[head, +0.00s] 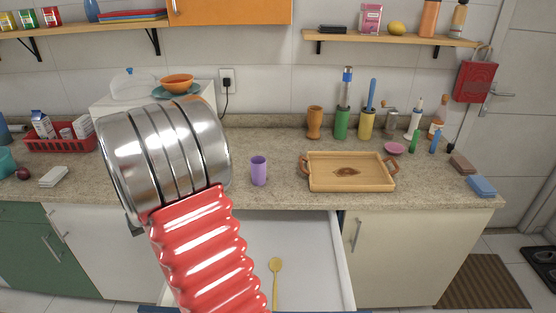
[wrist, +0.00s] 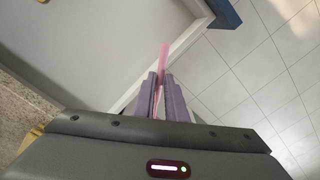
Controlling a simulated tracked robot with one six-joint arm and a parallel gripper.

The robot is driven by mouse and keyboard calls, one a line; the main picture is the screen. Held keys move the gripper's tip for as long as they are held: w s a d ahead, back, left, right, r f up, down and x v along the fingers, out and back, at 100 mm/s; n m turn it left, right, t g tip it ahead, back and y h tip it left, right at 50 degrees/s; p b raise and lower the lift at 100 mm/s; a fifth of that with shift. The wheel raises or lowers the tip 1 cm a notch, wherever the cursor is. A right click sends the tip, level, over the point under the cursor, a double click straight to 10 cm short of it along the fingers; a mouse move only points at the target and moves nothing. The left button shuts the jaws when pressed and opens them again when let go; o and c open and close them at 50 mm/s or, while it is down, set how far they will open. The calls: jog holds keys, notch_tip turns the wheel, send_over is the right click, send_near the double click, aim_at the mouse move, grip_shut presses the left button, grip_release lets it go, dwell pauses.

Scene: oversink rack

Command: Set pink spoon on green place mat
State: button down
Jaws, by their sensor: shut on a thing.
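My gripper (wrist: 162,78) shows in the wrist view, its purple fingers shut on a thin pink piece, the pink spoon (wrist: 165,58). Its pink end sticks out past the fingertips; the rest is hidden between the fingers and by the gripper body. Below it are the open drawer's white edge and the tiled floor. In the head view my gripper and the pink spoon do not show; my red and silver arm covers the left middle. I cannot make out a green place mat in either view.
The open white drawer (head: 310,258) juts out below the counter, with a yellow spoon (head: 275,275) inside. A wooden tray (head: 350,185) and a purple cup (head: 259,171) stand on the counter. A red crate (head: 62,144) is at left. Utensils and bottles line the back right.

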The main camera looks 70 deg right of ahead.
jog(key=w+a+f+n, duration=0.3)
jog(key=a+f, duration=0.4)
jog(key=a, duration=0.5)
jog(key=w+a+f+n, duration=0.3)
jog(key=a+f, duration=0.4)
jog(key=a, duration=0.5)
jog(key=shift+f, duration=0.35)
